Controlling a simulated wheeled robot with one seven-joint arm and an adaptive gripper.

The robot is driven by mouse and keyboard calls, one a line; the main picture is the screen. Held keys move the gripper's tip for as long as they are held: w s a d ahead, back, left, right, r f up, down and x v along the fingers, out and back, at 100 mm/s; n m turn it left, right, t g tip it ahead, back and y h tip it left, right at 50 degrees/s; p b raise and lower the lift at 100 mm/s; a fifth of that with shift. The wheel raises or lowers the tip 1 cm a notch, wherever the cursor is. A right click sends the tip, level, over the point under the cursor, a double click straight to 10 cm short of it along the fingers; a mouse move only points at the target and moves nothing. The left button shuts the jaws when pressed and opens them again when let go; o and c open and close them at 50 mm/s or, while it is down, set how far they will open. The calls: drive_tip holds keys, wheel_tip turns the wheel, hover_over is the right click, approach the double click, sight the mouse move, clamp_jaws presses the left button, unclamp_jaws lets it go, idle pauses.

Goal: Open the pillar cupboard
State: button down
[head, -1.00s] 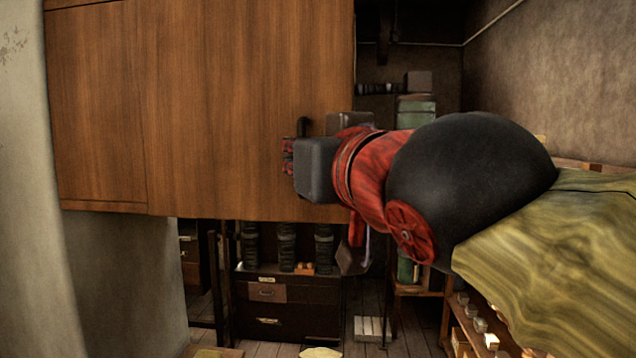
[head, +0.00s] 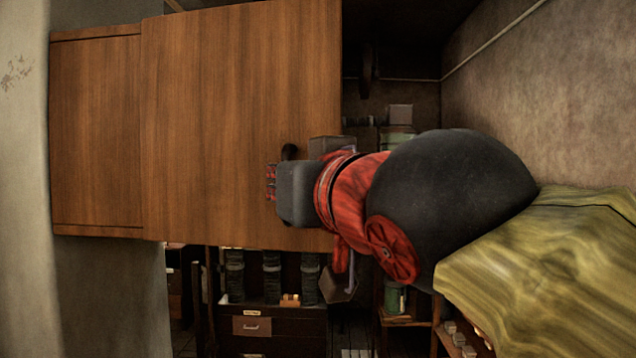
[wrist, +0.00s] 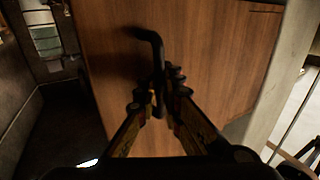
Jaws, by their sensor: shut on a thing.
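The pillar cupboard (head: 95,130) is a brown wooden box against the pale pillar at the left of the head view. Its broad door (head: 215,110) angles outward from the narrower panel, its right side nearer to me. The door also fills the middle of the wrist view (wrist: 205,60). A black bent bar handle (wrist: 158,55) stands out from the door; in the head view only its dark end (head: 289,152) shows. My gripper (wrist: 160,100) is shut on the handle, its fingers on either side of the bar.
The pale pillar (head: 25,180) borders the cupboard at left. Below stand dark drawers (head: 255,326) with several dark cylinders on them. A plain wall (head: 530,90) rises at right. The wrist view shows dark open floor (wrist: 55,130) at left.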

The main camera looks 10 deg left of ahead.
drive_tip(key=shift+d+r, duration=0.1)
drive_tip(key=c, duration=2.2)
unclamp_jaws()
drive_tip(key=shift+d, duration=0.15)
drive_tip(key=shift+o, duration=1)
drive_tip(key=shift+s, duration=0.1)
drive_tip(key=v, duration=1.2)
